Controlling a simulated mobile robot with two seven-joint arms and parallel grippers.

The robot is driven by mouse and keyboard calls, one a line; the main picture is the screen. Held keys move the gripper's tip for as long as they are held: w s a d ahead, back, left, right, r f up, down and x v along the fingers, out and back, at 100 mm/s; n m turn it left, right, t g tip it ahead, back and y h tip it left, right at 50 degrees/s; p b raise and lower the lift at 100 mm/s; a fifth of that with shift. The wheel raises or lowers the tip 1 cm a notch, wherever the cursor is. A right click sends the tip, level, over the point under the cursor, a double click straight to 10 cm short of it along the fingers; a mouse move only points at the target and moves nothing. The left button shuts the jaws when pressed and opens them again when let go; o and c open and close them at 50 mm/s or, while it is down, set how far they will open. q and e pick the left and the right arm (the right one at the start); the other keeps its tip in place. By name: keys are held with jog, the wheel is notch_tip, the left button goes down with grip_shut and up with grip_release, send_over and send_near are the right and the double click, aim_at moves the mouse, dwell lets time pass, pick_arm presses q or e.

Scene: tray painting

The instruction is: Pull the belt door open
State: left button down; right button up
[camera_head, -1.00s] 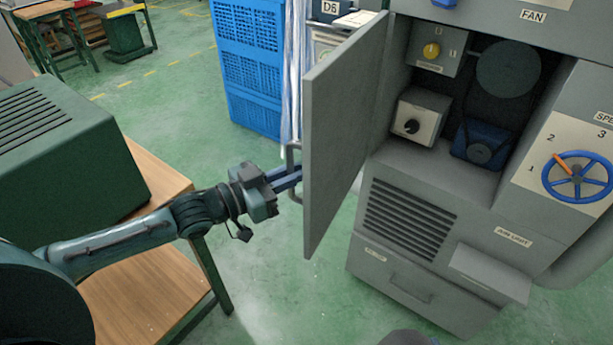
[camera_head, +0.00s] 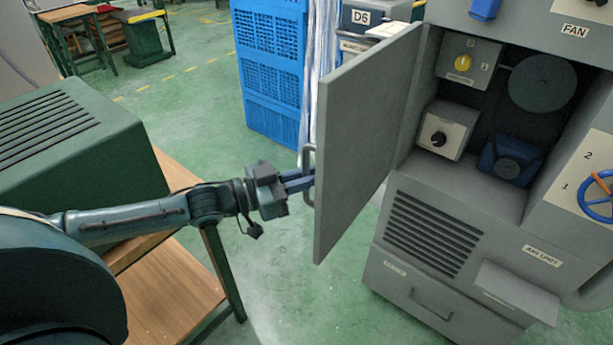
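The belt door (camera_head: 365,140) is a flat grey panel standing wide open, hinged on the left side of the grey machine (camera_head: 440,195). Its edge and inner face are turned toward me. A grey bar handle (camera_head: 308,165) shows at the door's left edge. My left gripper (camera_head: 300,181) is at this handle, its blue fingers reaching to it. The fingertips are partly hidden by the handle and door, so I cannot tell if they close on it. Inside the opening are a round pulley (camera_head: 542,83) and a blue motor (camera_head: 511,158). My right gripper is not in view.
A yellow-knob switch box (camera_head: 468,62) and a black-knob box (camera_head: 446,130) are in the opening. A blue handwheel (camera_head: 597,197) is at right. A wooden table (camera_head: 175,295) and green housing (camera_head: 75,145) stand at left, with a blue crate (camera_head: 270,70) behind.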

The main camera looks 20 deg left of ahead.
pick_arm(q)
jog(key=c, duration=1.5)
grip_release()
jog(key=shift+c, duration=0.2)
jog(key=p+v, duration=0.2)
jog(key=v, duration=1.1)
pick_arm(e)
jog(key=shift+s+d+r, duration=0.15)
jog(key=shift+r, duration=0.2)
pick_arm(q)
jog(key=shift+s, duration=0.1)
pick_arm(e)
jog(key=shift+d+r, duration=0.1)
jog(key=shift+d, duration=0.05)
